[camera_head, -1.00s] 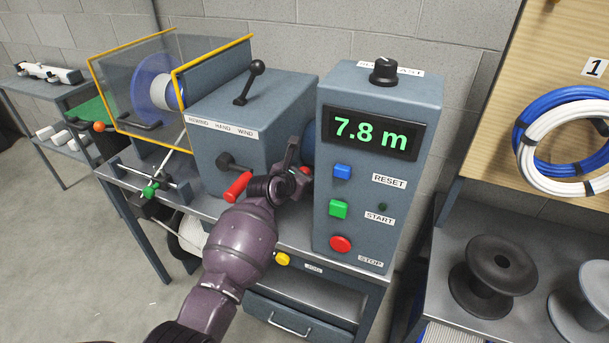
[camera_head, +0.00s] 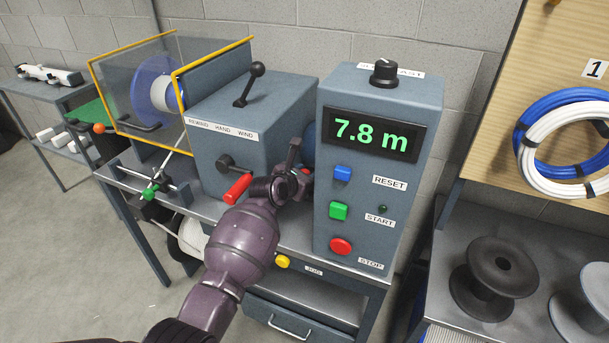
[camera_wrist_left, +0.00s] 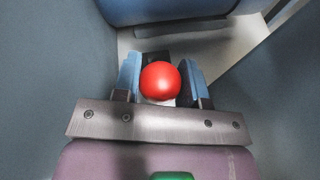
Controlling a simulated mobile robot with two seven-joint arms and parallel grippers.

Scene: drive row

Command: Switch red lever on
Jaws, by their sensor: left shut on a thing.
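The red lever's round red knob (camera_wrist_left: 160,81) sits between the two fingers of my left gripper (camera_wrist_left: 163,84) in the left wrist view. The gripper is shut on it. In the head view my left gripper (camera_head: 297,178) reaches into the gap between the grey winder housing and the control box. There only a small bit of red shows beside the fingers. The lever's shaft and base are hidden, so I cannot tell its angle. My right gripper is not in view.
The control box (camera_head: 347,235) stands close on the right, with a green display reading 7.8 m and several buttons. The winder housing (camera_head: 230,153) is close on the left, with a red-gripped crank (camera_head: 238,187) and a black lever (camera_head: 250,84). Spools (camera_head: 490,285) stand further right.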

